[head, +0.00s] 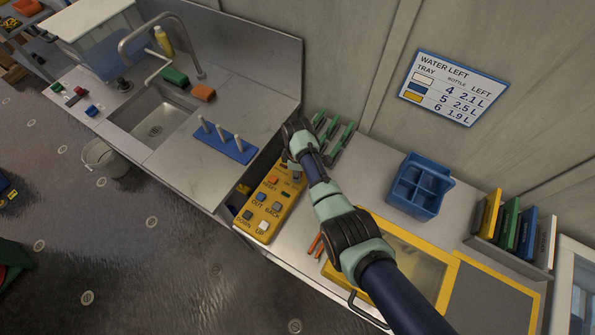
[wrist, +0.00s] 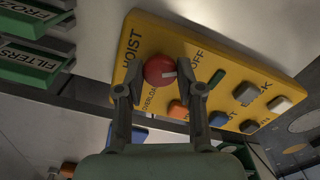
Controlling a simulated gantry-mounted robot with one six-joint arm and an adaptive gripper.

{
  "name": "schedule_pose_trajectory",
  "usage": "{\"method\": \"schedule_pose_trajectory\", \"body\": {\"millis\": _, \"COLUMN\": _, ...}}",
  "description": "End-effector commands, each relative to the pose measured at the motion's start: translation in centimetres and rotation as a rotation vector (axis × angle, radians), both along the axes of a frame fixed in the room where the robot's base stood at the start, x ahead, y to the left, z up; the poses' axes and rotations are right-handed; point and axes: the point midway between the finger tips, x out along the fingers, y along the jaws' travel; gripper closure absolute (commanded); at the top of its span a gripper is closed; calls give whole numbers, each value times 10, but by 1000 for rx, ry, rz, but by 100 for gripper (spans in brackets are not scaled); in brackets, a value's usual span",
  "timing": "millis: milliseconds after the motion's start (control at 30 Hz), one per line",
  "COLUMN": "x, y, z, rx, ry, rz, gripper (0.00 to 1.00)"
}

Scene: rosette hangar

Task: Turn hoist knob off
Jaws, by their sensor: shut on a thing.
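The yellow hoist panel (head: 268,213) lies on the counter in the head view, its upper end covered by my arm. In the wrist view the same panel (wrist: 236,78) shows the words HOIST and OFF and a round red knob (wrist: 158,70). A pale mark on the knob's face points toward the picture's right. My gripper (wrist: 164,73) is shut on the red knob, one finger on each side of it. In the head view the knob and fingertips are hidden by my wrist.
Several coloured buttons, including a white one (wrist: 279,104), sit on the panel close to the right finger. Green labelled holders (wrist: 28,62) stand at the left. A blue peg rack (head: 226,145), a blue divided bin (head: 420,187) and a sink (head: 153,120) are around the panel.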

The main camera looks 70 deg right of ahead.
Motion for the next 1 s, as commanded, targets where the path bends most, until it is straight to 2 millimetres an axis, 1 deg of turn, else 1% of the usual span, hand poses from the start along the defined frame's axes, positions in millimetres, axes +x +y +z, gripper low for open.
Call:
{"method": "schedule_pose_trajectory", "body": {"millis": 267, "x": 0, "y": 0, "z": 1, "rx": -1, "ry": -1, "rz": 2, "gripper": 98}}
{"method": "schedule_pose_trajectory", "body": {"millis": 300, "x": 0, "y": 0, "z": 1, "rx": 0, "ry": -1, "rz": 2, "gripper": 58}}
{"method": "schedule_pose_trajectory", "body": {"millis": 367, "x": 0, "y": 0, "z": 1, "rx": 0, "ry": 0, "rz": 2, "gripper": 48}}
{"method": "schedule_pose_trajectory", "body": {"millis": 400, "x": 0, "y": 0, "z": 0, "rx": 0, "ry": 0, "rz": 1, "gripper": 42}}
{"method": "schedule_pose_trajectory", "body": {"millis": 433, "x": 0, "y": 0, "z": 0, "rx": 0, "ry": 0, "rz": 1, "gripper": 38}}
{"method": "schedule_pose_trajectory", "body": {"millis": 667, "x": 0, "y": 0, "z": 0, "rx": 0, "ry": 0, "rz": 1, "gripper": 38}}
{"method": "schedule_pose_trajectory", "body": {"millis": 767, "x": 0, "y": 0, "z": 4, "rx": -1, "ry": 0, "rz": 0, "gripper": 38}}
{"method": "schedule_pose_trajectory", "body": {"millis": 867, "x": 1, "y": -1, "z": 18, "rx": -3, "ry": -3, "rz": 0, "gripper": 38}}
{"method": "schedule_pose_trajectory", "body": {"millis": 967, "x": 1, "y": -1, "z": 41, "rx": -4, "ry": -4, "rz": 0, "gripper": 38}}
{"method": "schedule_pose_trajectory", "body": {"millis": 1000, "x": 1, "y": -1, "z": 51, "rx": -4, "ry": -3, "rz": 0, "gripper": 38}}
